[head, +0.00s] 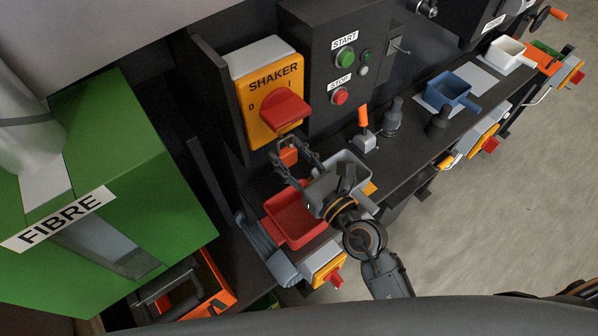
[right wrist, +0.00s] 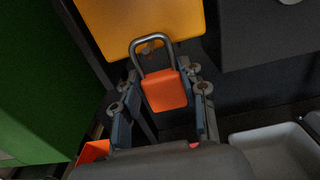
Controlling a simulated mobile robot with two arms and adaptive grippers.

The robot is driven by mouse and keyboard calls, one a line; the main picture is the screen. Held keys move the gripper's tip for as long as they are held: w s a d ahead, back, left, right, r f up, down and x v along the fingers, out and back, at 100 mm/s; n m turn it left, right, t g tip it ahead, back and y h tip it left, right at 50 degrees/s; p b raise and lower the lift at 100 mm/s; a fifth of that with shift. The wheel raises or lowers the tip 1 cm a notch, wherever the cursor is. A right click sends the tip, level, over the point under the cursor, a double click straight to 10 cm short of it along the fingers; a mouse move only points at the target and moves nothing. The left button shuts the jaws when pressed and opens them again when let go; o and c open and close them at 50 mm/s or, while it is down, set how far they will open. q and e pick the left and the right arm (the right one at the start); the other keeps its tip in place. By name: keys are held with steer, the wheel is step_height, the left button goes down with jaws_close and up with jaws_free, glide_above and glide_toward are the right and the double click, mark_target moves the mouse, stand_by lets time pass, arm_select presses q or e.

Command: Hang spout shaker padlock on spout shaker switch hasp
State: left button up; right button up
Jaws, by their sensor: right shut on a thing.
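The spout shaker switch (head: 268,92) is a yellow-fronted box labelled SHAKER with a red rotary handle (head: 284,108). My right gripper (head: 289,158) is just below it, shut on the orange padlock (head: 288,156). In the right wrist view the padlock (right wrist: 164,91) sits upright between the fingers, its grey shackle (right wrist: 150,42) pointing up over the lower edge of the yellow switch box (right wrist: 145,22). A small dark part shows inside the shackle loop; I cannot tell whether it is the hasp or whether the shackle passes through it. My left gripper is out of view.
A red tray (head: 295,240) and a grey tray (head: 346,160) lie below my right gripper. START (head: 345,57) and STOP (head: 340,96) buttons are on the dark panel to the right. The green FIBRE bin (head: 130,170) stands at left. A blue tray (head: 452,88) is farther right.

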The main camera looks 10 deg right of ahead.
steer(key=shift+f, duration=0.15)
stand_by(0.3)
steer(key=o, duration=1.3)
steer(key=v, duration=1.2)
steer(key=shift+d, duration=0.1)
